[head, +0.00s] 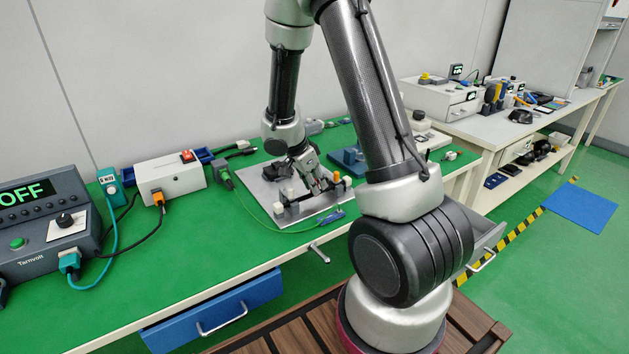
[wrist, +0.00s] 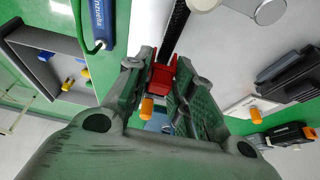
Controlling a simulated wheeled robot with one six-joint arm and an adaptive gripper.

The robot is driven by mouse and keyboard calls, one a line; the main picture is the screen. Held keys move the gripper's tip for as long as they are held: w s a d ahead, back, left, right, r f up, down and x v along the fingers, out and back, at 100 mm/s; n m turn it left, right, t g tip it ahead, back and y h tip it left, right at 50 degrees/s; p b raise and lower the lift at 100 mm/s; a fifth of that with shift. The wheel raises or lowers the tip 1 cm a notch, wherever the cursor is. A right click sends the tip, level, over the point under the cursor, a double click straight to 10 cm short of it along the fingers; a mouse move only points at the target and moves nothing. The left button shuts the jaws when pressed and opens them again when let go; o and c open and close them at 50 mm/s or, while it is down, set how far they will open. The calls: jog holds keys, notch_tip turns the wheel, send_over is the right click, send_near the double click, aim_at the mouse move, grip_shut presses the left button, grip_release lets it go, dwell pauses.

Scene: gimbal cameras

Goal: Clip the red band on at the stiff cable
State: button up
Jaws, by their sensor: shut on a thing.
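My gripper (wrist: 164,85) is shut on the red band (wrist: 162,76), a small red clip between its two fingers in the wrist view. The stiff cable (wrist: 177,32), black and ribbed, runs from the top of that view down to the red band. Whether the band is around the cable or only against it I cannot tell. In the head view my gripper (head: 319,184) is low over the grey plate (head: 262,190), among small white and dark blocks.
A blue connector (head: 333,216) on a green lead lies at the plate's front edge; it also shows in the wrist view (wrist: 101,22). A blue block (head: 346,160) stands behind the plate. A white box (head: 170,177) with a red switch is left.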

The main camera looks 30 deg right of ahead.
jog(key=shift+f, duration=0.65)
jog(key=o, duration=1.1)
jog(key=v, duration=1.2)
jog(key=shift+r, duration=0.1)
